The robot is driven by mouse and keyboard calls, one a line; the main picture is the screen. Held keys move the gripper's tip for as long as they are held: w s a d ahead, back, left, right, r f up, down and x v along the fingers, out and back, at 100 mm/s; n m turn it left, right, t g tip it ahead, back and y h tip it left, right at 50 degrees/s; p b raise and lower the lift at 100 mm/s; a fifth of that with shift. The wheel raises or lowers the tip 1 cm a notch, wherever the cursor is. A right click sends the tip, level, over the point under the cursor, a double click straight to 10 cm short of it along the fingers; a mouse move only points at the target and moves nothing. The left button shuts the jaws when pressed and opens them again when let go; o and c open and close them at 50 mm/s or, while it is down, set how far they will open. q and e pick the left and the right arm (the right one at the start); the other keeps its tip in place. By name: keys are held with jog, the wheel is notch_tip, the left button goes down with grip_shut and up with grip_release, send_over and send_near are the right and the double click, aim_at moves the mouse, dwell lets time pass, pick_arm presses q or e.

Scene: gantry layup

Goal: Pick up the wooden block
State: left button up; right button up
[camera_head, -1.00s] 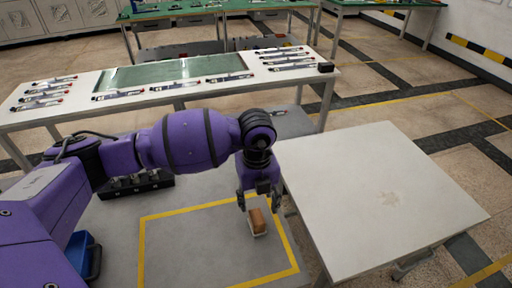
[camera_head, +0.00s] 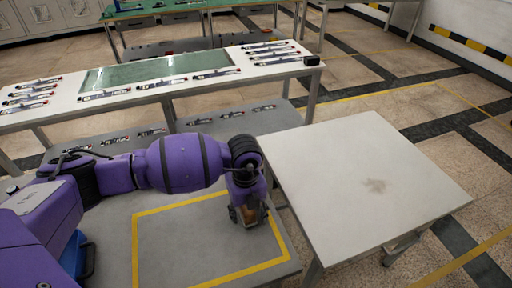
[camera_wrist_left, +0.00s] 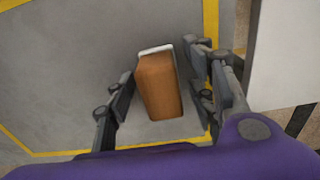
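The wooden block (camera_wrist_left: 160,86) is orange-brown and sits inside a yellow-outlined area on the grey surface. A thin white edge shows at its far end in the left wrist view. In the head view the block (camera_head: 255,214) is partly hidden by my left gripper (camera_head: 248,217). My left gripper (camera_wrist_left: 162,72) is open and low over the block, with one finger on each side of it. In the wrist view a gap shows between the left finger and the block; the right finger is closer, and I cannot tell whether it touches. My right gripper is not in view.
A pale table (camera_head: 360,185) stands close to the right of the gripper, its top empty except for a faint stain. A long white table (camera_head: 170,88) with a green mat and several tools lies behind. A blue bin (camera_head: 75,255) is at lower left.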

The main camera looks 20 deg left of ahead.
pick_arm(q)
jog(key=c, duration=1.1)
jog(key=shift+r, duration=0.1)
jog(key=shift+r, duration=0.55)
notch_tip(320, 180, up, 2)
jog(key=shift+s+d+r, duration=0.1)
jog(key=shift+d+r, duration=0.05)
jog(key=shift+r, duration=0.1)
jog(key=s+d+r, duration=0.1)
jog(key=s+r, duration=0.2)
jog(key=s, duration=0.1)
jog(key=s+d+r, duration=0.2)
jog(key=s+r, duration=0.1)
jog(key=s, duration=0.1)
jog(key=s+d+r+p, duration=0.1)
jog(key=s+d+r, duration=0.1)
jog(key=s+r, duration=0.1)
jog(key=shift+s+d+r, duration=0.15)
jog(key=shift+s+d, duration=0.05)
jog(key=shift+s, duration=0.65)
